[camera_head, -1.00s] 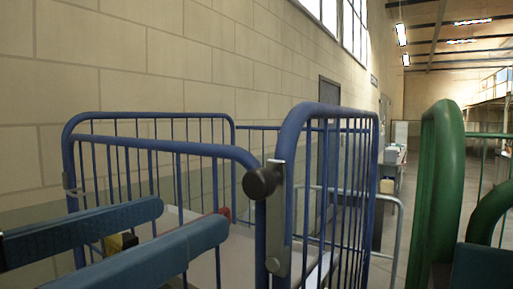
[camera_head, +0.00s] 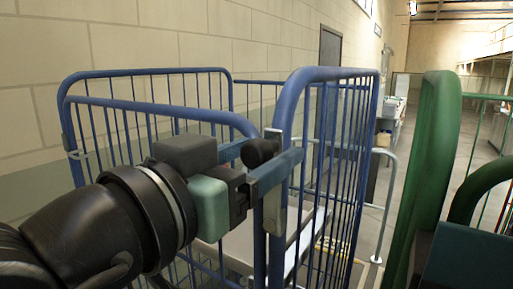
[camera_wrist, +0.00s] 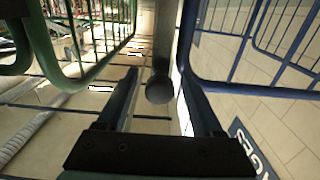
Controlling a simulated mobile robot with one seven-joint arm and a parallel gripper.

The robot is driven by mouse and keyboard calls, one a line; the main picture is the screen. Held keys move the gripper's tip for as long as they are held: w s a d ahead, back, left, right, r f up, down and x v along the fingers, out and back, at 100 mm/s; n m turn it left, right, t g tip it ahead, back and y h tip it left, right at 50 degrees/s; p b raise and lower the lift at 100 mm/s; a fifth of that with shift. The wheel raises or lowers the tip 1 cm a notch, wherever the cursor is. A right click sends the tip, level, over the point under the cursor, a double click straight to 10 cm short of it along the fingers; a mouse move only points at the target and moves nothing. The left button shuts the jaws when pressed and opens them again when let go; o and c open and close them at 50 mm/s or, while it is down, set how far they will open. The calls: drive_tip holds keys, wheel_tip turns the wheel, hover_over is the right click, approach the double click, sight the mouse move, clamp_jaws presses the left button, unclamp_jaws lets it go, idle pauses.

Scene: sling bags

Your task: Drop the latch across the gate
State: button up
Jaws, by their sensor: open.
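The latch (camera_head: 274,215) is a grey metal bar standing upright on the blue post where two barred panels of the cage meet. Its round dark knob (camera_head: 261,152) sticks out toward me near the top. The blue gate panel (camera_head: 345,150) stands right of the latch, and the front panel with its curved top rail (camera_head: 150,108) is on the left. My gripper (camera_head: 284,149) is open, with one blue finger on each side of the knob. In the wrist view the knob (camera_wrist: 159,90) sits between the fingers, with gaps showing on both sides.
A green barred frame (camera_head: 425,180) stands close on the right. A block wall (camera_head: 180,55) runs along the left behind the blue cage. A pale shelf (camera_head: 245,245) lies inside the cage. Free floor (camera_head: 445,150) shows farther back on the right.

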clamp_jaws()
idle(1.4)
